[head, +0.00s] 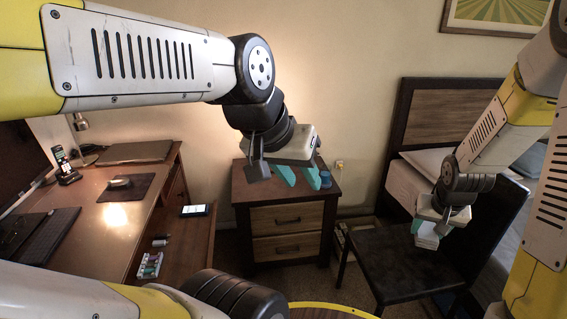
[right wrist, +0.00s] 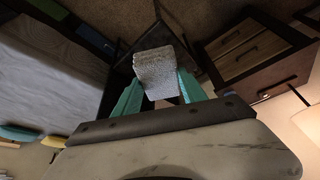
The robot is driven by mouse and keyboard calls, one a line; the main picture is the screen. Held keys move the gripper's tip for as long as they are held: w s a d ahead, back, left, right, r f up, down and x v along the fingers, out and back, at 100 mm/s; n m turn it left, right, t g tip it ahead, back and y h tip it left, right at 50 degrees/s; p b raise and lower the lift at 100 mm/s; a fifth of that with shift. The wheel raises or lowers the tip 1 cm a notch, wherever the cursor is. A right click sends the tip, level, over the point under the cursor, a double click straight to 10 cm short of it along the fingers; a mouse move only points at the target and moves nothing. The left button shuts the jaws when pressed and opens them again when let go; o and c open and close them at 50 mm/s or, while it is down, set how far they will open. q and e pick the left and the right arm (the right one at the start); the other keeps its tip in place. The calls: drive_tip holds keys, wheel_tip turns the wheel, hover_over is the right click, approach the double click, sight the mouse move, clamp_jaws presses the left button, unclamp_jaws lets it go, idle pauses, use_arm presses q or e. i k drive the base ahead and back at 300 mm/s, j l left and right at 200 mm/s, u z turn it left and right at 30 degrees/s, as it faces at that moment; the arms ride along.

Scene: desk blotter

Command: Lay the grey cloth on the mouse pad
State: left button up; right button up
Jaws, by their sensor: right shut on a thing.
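The grey cloth (right wrist: 160,70) is a folded, light grey piece between the teal fingers of my right gripper (right wrist: 162,95) in the right wrist view. In the head view my right gripper (head: 426,228) holds the cloth (head: 428,240) in the air over the dark chair at the right. The dark mouse pad (head: 136,190) lies on the desk at the left, with a computer mouse (head: 119,183) on it. My left gripper (head: 300,178) has its two teal fingers apart and empty, in front of the nightstand, well right of the pad.
The wooden desk (head: 105,240) also carries a keyboard (head: 45,237), a phone on a stand (head: 66,170) and a closed laptop (head: 135,152). A nightstand (head: 290,217) with a blue cup (head: 325,179) stands in the middle. The chair (head: 405,262) and bed are at the right.

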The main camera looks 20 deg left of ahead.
sight(136, 191)
drive_tip(key=i+u, duration=0.1)
drive_tip(key=u, duration=0.4)
drive_tip(key=i+u, duration=0.1)
drive_tip(key=u, duration=0.4)
drive_tip(key=l+u, duration=0.15)
drive_tip(key=u, duration=0.3)
drive_tip(key=i+l+u, duration=0.1)
drive_tip(key=u, duration=0.4)
drive_tip(key=i+l+u, duration=0.15)
drive_tip(key=u, duration=0.3)
drive_tip(key=i+l+u, duration=0.1)
drive_tip(key=l+u, duration=0.15)
drive_tip(key=u, duration=0.25)
drive_tip(key=l+u, duration=0.25)
drive_tip(key=u, duration=0.2)
drive_tip(key=i+l+u, duration=0.1)
drive_tip(key=l+u, duration=0.2)
drive_tip(key=u, duration=0.15)
